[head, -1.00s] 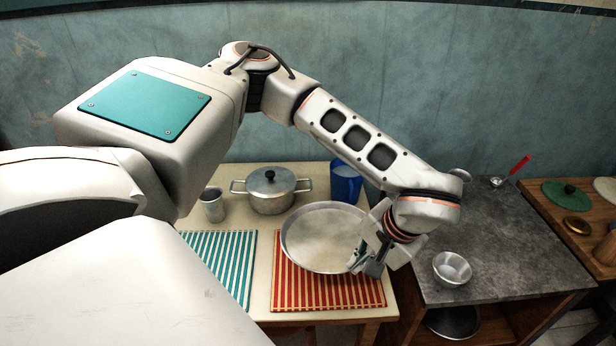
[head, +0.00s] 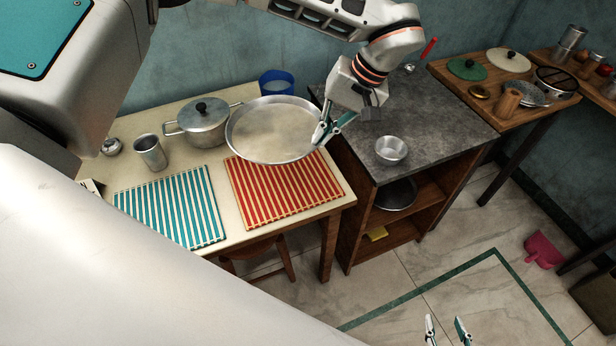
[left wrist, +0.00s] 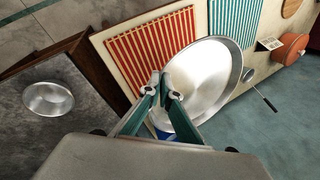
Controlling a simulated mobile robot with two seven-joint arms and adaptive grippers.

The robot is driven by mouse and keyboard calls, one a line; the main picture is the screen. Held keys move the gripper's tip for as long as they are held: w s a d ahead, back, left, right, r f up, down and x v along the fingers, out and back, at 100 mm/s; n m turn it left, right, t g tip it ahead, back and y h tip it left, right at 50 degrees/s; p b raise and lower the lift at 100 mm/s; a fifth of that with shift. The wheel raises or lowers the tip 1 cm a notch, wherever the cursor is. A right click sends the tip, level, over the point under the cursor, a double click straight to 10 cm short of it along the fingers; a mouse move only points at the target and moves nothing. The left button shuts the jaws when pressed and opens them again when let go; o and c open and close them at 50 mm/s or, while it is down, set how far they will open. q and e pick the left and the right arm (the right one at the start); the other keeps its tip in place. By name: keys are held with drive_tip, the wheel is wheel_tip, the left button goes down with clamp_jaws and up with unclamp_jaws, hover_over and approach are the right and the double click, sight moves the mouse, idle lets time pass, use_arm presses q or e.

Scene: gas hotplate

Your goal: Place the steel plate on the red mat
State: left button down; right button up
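The steel plate (head: 270,130) is a wide, shallow round dish. In the head view it overlaps the back edge of the red-striped mat (head: 290,190); I cannot tell how high it is above the mat. My left gripper (head: 322,138) is at the plate's right rim with its fingertips close together around the rim. In the left wrist view the left gripper (left wrist: 160,88) has one fingertip on each side of the rim of the plate (left wrist: 205,80), beside the red mat (left wrist: 150,45). My right gripper (head: 447,328) is open and empty over the floor at the bottom.
A teal-striped mat (head: 172,207) lies left of the red one. A lidded pot (head: 203,125), a metal cup (head: 150,153) and a blue cup (head: 277,82) stand behind. A small bowl (head: 391,150) sits on the grey counter (head: 440,115) at the right.

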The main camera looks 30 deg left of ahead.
sight(313, 189)
use_arm(q)
wheel_tip(313, 189, down, 16)
drive_tip(key=shift+f+b, duration=0.1)
drive_tip(key=shift+b, duration=0.25)
drive_tip(key=c, duration=2.3)
unclamp_jaws()
